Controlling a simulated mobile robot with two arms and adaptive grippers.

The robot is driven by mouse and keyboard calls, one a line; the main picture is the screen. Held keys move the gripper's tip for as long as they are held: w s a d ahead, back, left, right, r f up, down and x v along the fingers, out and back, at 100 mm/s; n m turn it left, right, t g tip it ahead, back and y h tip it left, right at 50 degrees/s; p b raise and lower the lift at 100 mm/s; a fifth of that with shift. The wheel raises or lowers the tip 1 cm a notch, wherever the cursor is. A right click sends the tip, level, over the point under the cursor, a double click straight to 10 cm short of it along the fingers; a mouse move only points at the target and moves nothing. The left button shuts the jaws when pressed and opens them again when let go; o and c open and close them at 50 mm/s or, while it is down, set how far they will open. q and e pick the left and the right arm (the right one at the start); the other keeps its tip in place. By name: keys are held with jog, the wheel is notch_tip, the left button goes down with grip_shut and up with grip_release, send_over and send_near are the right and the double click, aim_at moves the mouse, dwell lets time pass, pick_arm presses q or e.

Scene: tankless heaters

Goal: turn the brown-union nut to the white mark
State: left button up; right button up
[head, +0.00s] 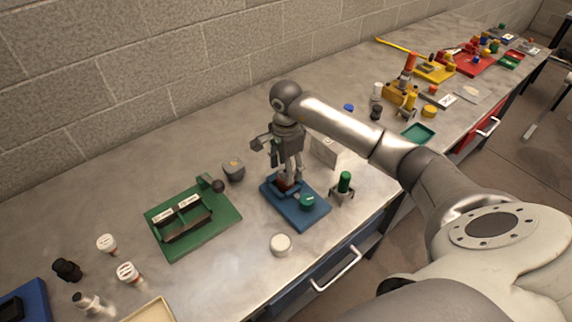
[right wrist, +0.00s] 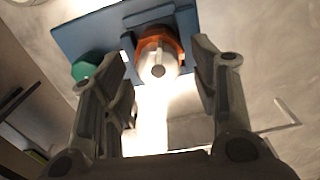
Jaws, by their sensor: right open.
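The brown-union nut (right wrist: 158,42) is an orange-brown ring with a pale metal middle, set in a blue block on a blue base plate (head: 310,212). In the head view it shows only as a small reddish-brown patch (head: 284,184), mostly hidden by my gripper. My right gripper (head: 288,176) points down over the plate. In the right wrist view its open fingers (right wrist: 162,62) stand on either side of the nut, with gaps visible and nothing gripped. Small pale spots show left of the nut; I cannot tell which is the white mark. My left gripper is out of view.
A green knob (head: 307,200) sits on the blue plate beside the nut, also in the wrist view (right wrist: 92,70). A green-topped stand (head: 344,184) is right, a white round cap (head: 280,244) in front, a green fixture (head: 222,232) left. Bench is clear between them.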

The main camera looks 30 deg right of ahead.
jog(key=shift+f, duration=0.4)
jog(key=shift+c, duration=1.6)
jog(key=c, duration=0.7)
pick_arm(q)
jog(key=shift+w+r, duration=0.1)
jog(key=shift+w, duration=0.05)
